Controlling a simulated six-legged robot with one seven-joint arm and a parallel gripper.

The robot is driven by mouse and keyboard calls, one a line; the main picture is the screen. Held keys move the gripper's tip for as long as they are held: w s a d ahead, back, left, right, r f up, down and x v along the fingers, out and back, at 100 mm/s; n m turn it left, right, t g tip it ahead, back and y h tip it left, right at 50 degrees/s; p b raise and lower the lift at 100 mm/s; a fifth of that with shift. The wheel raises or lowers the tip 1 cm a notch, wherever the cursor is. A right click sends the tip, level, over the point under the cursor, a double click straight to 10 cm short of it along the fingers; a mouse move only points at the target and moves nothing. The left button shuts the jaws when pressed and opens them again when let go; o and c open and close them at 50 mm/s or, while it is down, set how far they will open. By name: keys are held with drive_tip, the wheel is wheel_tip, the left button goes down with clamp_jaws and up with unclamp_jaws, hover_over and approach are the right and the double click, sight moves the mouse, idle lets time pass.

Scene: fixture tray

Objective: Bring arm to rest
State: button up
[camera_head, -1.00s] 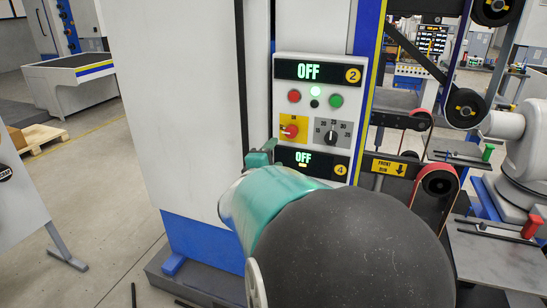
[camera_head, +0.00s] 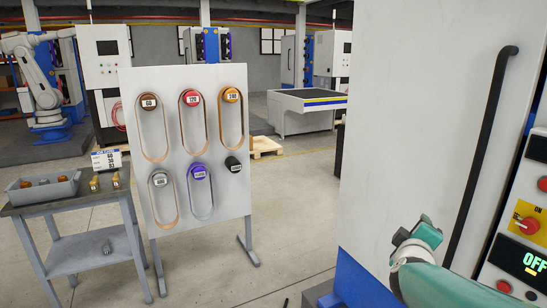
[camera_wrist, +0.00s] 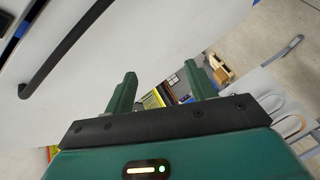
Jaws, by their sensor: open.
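My gripper (camera_head: 416,236) is teal and shows at the lower right of the head view, in front of the white cabinet (camera_head: 410,120). In the wrist view my gripper (camera_wrist: 160,92) has its two green fingers apart, with nothing between them. The cabinet's long black handle (camera_head: 482,155) stands to the right of the gripper; it also shows in the wrist view at the upper left (camera_wrist: 62,48). The control panel (camera_head: 515,235) at the right edge is partly cut off, and its lower display reads OFF.
A board (camera_head: 190,150) with sanding belts on pegs stands left of centre. A grey table (camera_head: 80,200) beside it carries a grey bin (camera_head: 44,190) and small parts. The floor (camera_head: 305,215) between board and cabinet is mostly clear. A low white machine (camera_head: 305,112) stands behind.

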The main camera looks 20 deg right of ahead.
drive_tip(key=w+a+f+t+y, duration=0.15)
drive_tip(key=a+y, duration=0.75)
drive_tip(key=a, duration=1.1)
drive_tip(key=s+a+f+m+g+y, duration=0.1)
drive_tip(key=s+a+f+m+g, duration=0.1)
drive_tip(key=s+a, duration=0.4)
drive_tip(key=s+a+f+m+g+y, duration=0.1)
drive_tip(key=s+a+f+m+g, duration=0.1)
drive_tip(key=s+a+g, duration=0.3)
drive_tip(key=shift+s+a+f, duration=0.45)
drive_tip(key=shift+s+a, duration=0.15)
drive_tip(key=shift+a, duration=0.05)
drive_tip(key=c, duration=0.4)
drive_tip(key=shift+d, duration=0.1)
drive_tip(key=shift+c, duration=0.2)
drive_tip(key=shift+d, duration=0.1)
